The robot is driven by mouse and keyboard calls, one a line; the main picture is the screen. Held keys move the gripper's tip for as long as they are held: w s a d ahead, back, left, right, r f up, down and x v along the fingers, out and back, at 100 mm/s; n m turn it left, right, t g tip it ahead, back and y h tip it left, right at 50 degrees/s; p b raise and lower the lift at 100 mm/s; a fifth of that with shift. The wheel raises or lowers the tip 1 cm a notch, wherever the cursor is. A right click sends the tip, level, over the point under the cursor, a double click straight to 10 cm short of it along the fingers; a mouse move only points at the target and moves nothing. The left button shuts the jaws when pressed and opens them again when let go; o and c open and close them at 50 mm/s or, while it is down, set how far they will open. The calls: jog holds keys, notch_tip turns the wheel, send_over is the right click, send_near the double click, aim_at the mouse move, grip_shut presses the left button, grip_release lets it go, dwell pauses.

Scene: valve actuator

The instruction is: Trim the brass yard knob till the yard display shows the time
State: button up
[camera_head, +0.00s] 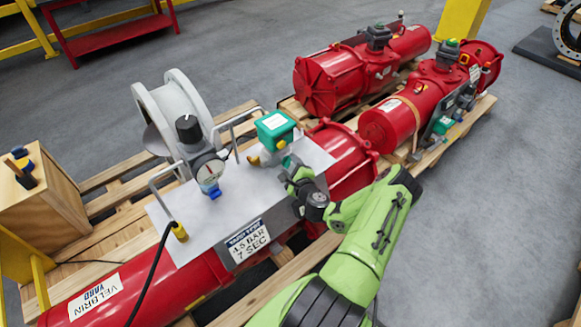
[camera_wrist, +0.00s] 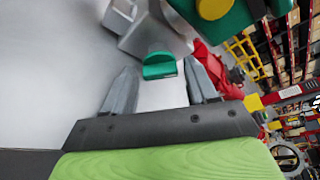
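The teal-green box (camera_head: 276,124) with a pale display face stands on the grey plate (camera_head: 205,215); its reading is too small to make out. A brass-yellow part (camera_head: 254,161) sits low at its left. A small green knob (camera_head: 287,160) is below the box, beside my gripper (camera_head: 291,174). In the wrist view my gripper (camera_wrist: 160,82) is open, with the green knob (camera_wrist: 160,68) between and just beyond its fingertips, seemingly untouched. A round yellow knob (camera_wrist: 213,8) on a green body is at the top edge, partly cut off.
A sign (camera_head: 247,240) on the plate reads 4.5 BAR, 7 SEC. A gauge with a black knob (camera_head: 188,129) and a metal handle (camera_head: 168,177) stand left of the box. A black cable runs from a yellow plug (camera_head: 179,232). Red cylinders (camera_head: 410,110) lie behind on pallets.

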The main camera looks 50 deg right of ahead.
jog(key=shift+o, duration=0.6)
jog(key=shift+a+f, duration=0.1)
